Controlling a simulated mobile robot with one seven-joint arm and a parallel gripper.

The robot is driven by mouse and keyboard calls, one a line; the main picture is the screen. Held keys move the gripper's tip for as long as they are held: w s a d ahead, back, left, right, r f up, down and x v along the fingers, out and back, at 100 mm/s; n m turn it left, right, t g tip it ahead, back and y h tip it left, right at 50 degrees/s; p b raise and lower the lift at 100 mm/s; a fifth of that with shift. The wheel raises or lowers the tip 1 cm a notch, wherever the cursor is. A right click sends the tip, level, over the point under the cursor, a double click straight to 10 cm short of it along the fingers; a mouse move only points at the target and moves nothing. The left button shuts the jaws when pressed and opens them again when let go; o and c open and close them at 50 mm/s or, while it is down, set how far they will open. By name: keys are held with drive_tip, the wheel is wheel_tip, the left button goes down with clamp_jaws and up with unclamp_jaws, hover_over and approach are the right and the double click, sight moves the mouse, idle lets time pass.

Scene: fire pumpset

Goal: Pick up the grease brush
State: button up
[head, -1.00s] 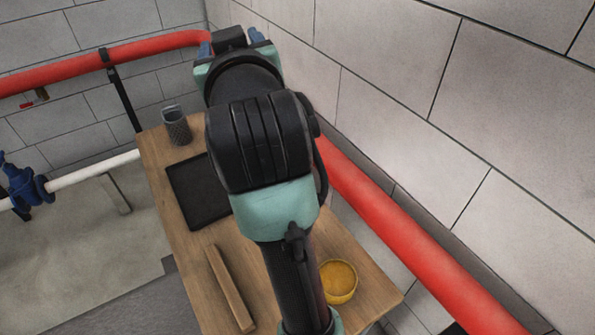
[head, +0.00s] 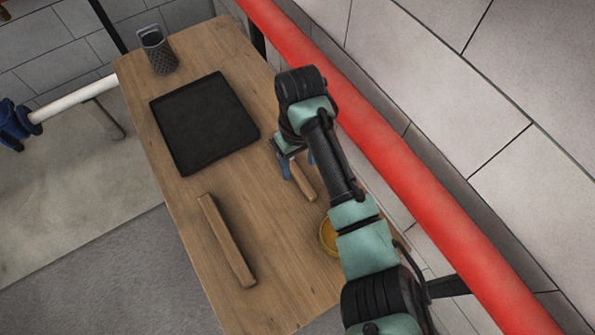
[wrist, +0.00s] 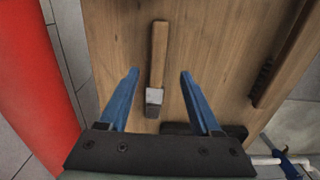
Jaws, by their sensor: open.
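The grease brush, with a wooden handle, grey metal ferrule and dark end, lies on the wooden table. Its handle (head: 302,181) shows beside my gripper in the head view, with its other end hidden under the gripper. In the wrist view the whole brush (wrist: 157,62) lies between the lines of the two blue fingers. My gripper (head: 298,165) is open and empty over the brush; the fingers (wrist: 160,73) stand apart on either side of it without visible contact. I cannot tell the exact height above it.
The table (head: 180,195) also holds a black tray (head: 205,122), a grey perforated cup (head: 158,50), a long wooden-backed brush or bar (head: 227,240), and a yellow bowl (head: 327,238) partly behind my arm. A red pipe (head: 400,160) runs along the wall close to the right.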

sight(300, 175)
drive_tip(key=shift+w+f, duration=0.15)
drive_tip(key=shift+f, duration=1.3)
drive_tip(key=shift+w+f, duration=0.15)
drive_tip(key=shift+f, duration=1.3)
clamp_jaws()
